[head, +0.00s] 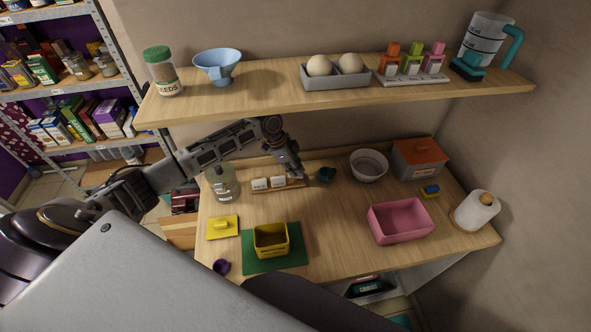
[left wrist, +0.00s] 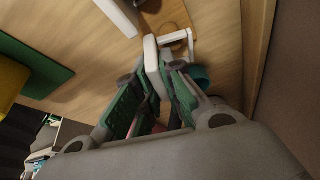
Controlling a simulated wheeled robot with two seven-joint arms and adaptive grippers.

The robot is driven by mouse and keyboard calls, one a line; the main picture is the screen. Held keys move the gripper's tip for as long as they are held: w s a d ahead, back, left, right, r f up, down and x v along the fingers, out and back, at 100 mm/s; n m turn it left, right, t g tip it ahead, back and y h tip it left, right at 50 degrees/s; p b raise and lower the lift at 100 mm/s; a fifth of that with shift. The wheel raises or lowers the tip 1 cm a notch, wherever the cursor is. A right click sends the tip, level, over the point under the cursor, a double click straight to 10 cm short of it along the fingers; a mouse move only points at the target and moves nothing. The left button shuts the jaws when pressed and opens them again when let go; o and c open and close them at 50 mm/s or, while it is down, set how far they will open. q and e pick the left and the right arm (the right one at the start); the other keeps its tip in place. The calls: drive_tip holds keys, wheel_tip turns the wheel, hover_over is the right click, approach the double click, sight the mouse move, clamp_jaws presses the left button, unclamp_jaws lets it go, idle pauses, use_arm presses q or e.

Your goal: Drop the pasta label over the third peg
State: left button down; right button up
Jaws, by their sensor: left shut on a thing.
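My left gripper (head: 293,172) is over the right end of a low wooden peg rack (head: 290,186) on the counter. In the left wrist view, its fingers (left wrist: 163,75) are closed on a small white label (left wrist: 151,54), seen nearly edge-on. I take this for the pasta label, but its print does not show. A white loop-like part (left wrist: 178,37) sticks out beside it, close to the wooden rack (left wrist: 168,15). Two white labels, a left one (head: 259,184) and a right one (head: 277,182), stand on the rack. The third peg is hidden by the gripper.
A glass jar (head: 222,182) stands left of the rack, and a dark teal cup (head: 326,174) close to its right. A white bowl (head: 368,166) and pink bin (head: 400,222) are farther right. The wooden shelf (head: 260,88) hangs above. A yellow box (head: 270,240) sits in front.

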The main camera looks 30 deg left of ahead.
use_arm(q)
drive_tip(key=shift+f, duration=1.1)
idle(0.3)
drive_tip(key=shift+r, duration=0.35)
drive_tip(key=shift+r, duration=0.4)
drive_tip(key=shift+r, duration=0.4)
drive_tip(key=shift+a, duration=0.1)
idle(1.5)
drive_tip(key=shift+f, duration=1.15)
idle(0.6)
drive_tip(key=shift+r, duration=0.4)
drive_tip(key=shift+r, duration=0.35)
drive_tip(key=shift+r, duration=0.45)
idle(0.6)
